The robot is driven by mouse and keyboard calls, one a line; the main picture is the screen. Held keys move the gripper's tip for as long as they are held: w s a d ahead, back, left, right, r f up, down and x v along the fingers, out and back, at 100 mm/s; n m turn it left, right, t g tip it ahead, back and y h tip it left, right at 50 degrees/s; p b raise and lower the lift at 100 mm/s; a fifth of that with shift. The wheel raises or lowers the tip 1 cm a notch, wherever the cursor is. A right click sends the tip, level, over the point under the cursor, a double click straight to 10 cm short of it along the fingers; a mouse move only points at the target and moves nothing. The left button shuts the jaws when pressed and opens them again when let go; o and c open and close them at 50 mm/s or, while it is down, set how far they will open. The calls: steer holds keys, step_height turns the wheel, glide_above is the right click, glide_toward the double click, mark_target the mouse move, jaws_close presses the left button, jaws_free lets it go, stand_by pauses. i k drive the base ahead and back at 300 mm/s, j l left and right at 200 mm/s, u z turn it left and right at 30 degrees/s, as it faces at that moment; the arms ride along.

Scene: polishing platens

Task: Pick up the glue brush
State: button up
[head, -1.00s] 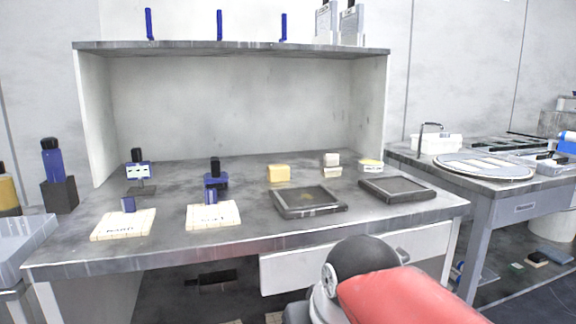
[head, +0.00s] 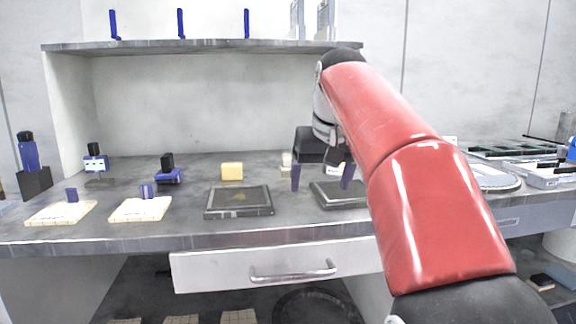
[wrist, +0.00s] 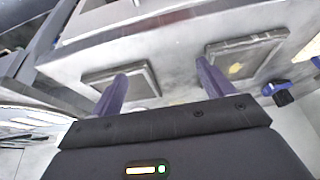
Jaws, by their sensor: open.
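My gripper (head: 321,182) is open and empty, pointing down over the right part of the workbench, near the plain dark tray (head: 338,194). Its purple fingers also show in the wrist view (wrist: 161,73), with bench surface between them. I cannot make out for certain which thing is the glue brush. A blue piece with a black top (head: 168,172) stands on the bench left of my gripper; in the wrist view, a blue-and-black piece (wrist: 282,93) lies at the right edge. Slim blue upright pieces, including one (head: 181,23), stand on the upper shelf.
A dark tray with a yellowish patch (head: 238,213), a yellow block (head: 232,171) and two cream pads (head: 62,219) (head: 140,215) are on the bench. The shelf (head: 200,47) overhangs its back. A drawer (head: 290,264) is below.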

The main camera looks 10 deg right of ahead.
mark_target(286, 167)
steer(key=i, duration=0.9)
